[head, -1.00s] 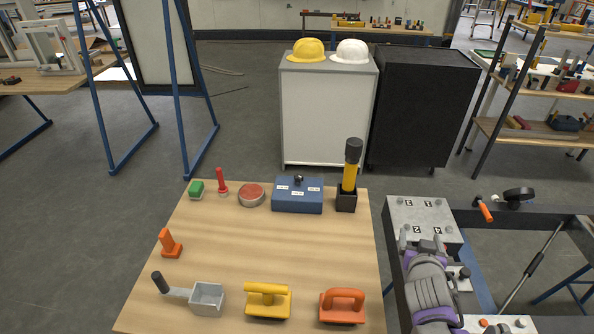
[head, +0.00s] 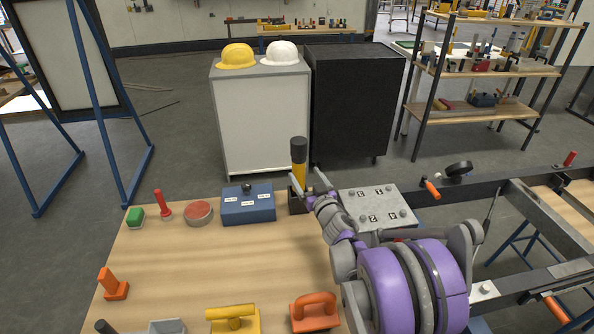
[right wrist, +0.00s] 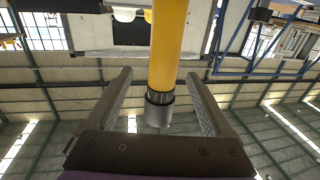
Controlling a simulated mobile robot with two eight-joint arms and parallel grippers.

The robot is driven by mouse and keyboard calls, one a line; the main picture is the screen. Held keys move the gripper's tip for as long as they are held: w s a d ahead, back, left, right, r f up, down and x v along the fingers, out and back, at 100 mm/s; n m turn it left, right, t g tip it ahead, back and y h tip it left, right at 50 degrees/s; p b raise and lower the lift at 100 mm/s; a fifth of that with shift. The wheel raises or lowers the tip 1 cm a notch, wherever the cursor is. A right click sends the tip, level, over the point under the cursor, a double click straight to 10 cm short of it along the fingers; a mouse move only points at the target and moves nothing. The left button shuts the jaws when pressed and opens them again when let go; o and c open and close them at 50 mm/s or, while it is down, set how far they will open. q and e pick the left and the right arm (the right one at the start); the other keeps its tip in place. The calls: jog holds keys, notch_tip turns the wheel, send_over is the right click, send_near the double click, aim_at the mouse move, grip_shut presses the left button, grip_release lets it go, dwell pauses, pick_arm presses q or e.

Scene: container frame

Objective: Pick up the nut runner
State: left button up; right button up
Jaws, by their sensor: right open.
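The nut runner (head: 299,172), a yellow cylinder with a black top, stands upright in a black holder (head: 293,203) at the back right corner of the wooden table. My right gripper (head: 311,187) is beside it at the height of its yellow body. In the right wrist view the yellow body of the nut runner (right wrist: 167,45) runs between the two open fingers of the gripper (right wrist: 160,78), with its dark and grey end towards the palm. I see a gap on both sides, so the fingers do not grip it. My left gripper is not in view.
A blue box (head: 248,206) stands left of the holder, then a red-topped round tin (head: 199,212). An orange float (head: 314,311) and a yellow float (head: 232,319) lie at the front. A grey plate (head: 378,207) on the dark frame is close right of my arm.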

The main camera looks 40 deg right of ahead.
aim_at(301, 171)
jog(key=x, duration=0.5)
jog(key=shift+w+a+r+p, duration=0.1)
jog(key=shift+w+a+p, duration=0.1)
jog(key=shift+p, duration=0.2)
grip_shut()
